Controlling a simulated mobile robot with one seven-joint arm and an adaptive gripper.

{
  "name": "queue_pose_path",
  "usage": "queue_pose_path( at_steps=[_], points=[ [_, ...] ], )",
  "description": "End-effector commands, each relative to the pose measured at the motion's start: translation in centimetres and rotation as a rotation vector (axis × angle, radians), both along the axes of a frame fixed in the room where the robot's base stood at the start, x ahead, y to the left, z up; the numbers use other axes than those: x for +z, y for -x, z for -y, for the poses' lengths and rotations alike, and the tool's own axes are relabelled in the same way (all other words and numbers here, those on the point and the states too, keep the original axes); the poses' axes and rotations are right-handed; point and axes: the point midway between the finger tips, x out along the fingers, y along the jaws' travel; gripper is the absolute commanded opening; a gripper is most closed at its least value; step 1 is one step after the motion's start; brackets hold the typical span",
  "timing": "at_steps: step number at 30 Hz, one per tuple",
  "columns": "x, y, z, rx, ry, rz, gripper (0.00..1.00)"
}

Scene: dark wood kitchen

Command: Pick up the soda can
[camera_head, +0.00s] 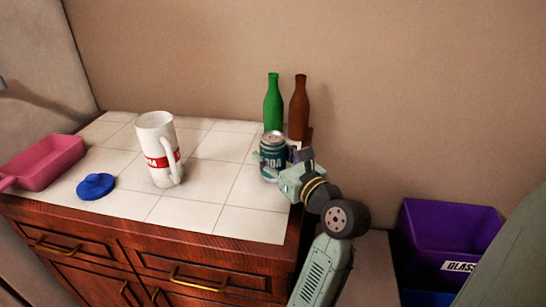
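The soda can (271,160) is teal with a pale silver top. It stands upright on the white tiled counter (215,215), near its right end. My gripper (283,168) reaches in from the right, right up against the can. A small pale piece, perhaps a fingertip, shows at the can's left side. The can and the wrist hide most of the fingers, so I cannot tell whether they are closed on it.
A green bottle (273,104) and a brown bottle (299,108) stand just behind the can. A white mug (157,140), a blue lid (95,187) and a pink pan (50,160) are further left. A purple bin (448,233) stands right of the counter.

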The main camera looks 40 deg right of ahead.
Motion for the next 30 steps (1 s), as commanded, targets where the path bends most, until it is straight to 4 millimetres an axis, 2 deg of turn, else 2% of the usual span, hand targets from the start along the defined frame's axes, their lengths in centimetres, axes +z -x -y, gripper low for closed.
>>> queue_pose_path(
  at_steps=[12,23,30],
  points=[
    [0.0,0.0,0.0,0.0,0.0,0.0,0.19],
    [0.2,-0.1,0.0,0.0,0.0,0.0,0.19],
    [1.1,-0.7,0.3,0.0,0.0,0.001,0.19]
  ],
)
